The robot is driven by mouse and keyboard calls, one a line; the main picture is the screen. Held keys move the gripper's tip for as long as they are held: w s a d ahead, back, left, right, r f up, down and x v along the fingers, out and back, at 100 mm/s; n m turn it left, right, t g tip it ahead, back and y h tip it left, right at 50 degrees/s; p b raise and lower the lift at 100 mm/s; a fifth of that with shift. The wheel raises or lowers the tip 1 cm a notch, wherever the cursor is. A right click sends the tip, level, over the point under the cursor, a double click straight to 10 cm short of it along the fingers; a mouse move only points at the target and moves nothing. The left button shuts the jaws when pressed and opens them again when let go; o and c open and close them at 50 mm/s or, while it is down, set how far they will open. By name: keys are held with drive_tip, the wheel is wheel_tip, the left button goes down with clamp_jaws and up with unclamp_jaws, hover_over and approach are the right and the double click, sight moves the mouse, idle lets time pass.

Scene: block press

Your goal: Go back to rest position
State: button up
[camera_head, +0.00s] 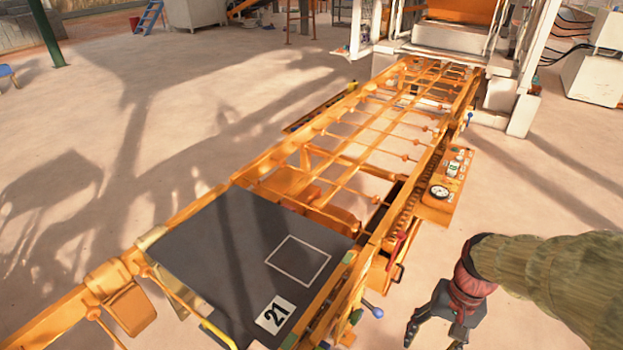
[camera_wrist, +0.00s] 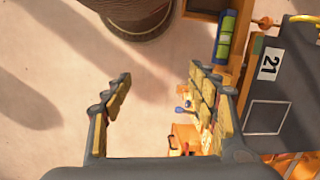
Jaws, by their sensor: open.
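My gripper (camera_head: 436,333) is open and empty at the lower right of the head view, to the right of the orange press frame (camera_head: 405,222). In the wrist view my gripper (camera_wrist: 155,85) shows two padded fingers spread apart, with bare floor between them. The dark plate (camera_head: 235,250) lies on the near end of the frame, with a white square outline and a label reading 21 (camera_head: 275,314). The plate also shows at the right of the wrist view (camera_wrist: 295,80). My gripper is apart from the plate and holds nothing.
An orange control panel (camera_head: 447,185) with a gauge juts from the frame's right side. A lever with a blue knob (camera_head: 373,311) sticks out near the plate. White machine columns (camera_head: 522,100) stand at the far end.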

drive_tip(key=s+a+r+n+t, duration=0.1)
drive_tip(key=a+r+n+t, duration=0.1)
drive_tip(key=r, duration=0.6)
drive_tip(key=a+r+n+t+h, duration=0.1)
drive_tip(key=a+r+n+t, duration=0.2)
drive_tip(key=a+r, duration=0.3)
wheel_tip(320, 180, up, 3)
drive_tip(key=shift+s+a+r+n+t+h, duration=0.1)
drive_tip(key=shift+s+a+n+t+h, duration=0.25)
drive_tip(key=shift+t, duration=0.45)
drive_tip(key=shift+s+a, duration=0.1)
